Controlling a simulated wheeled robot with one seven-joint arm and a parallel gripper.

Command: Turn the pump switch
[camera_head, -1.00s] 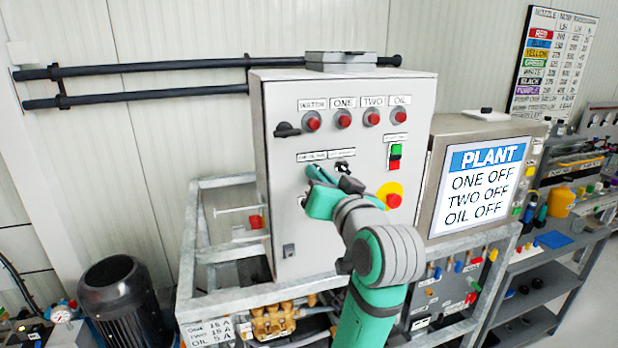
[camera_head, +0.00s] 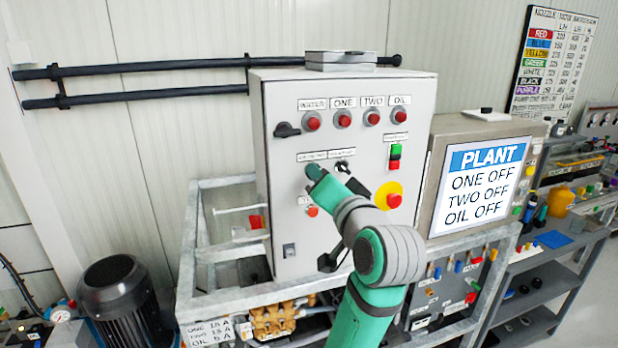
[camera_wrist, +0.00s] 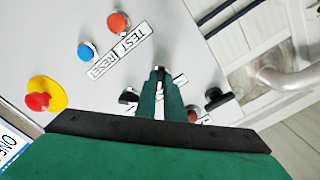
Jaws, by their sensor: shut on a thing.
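The pale grey control cabinet (camera_head: 275,215) stands in the middle of the head view, with small labels over a row of switches. My gripper (camera_head: 314,170) is at the left switch position of that row, its teal fingers covering the spot. In the wrist view the fingers (camera_wrist: 158,75) are closed together on a small dark switch at their tips; most of it is hidden. A second black switch (camera_head: 343,167) sits just right of my fingers. The plant display (camera_head: 483,180) reads ONE OFF, TWO OFF, OIL OFF.
Red lamps (camera_head: 343,119) line the cabinet's top. A green and red button pair (camera_head: 395,156) and a red stop button on a yellow disc (camera_head: 393,200) are to the right. A blue button (camera_wrist: 87,51) and an orange-red button (camera_wrist: 118,22) are near my fingers.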

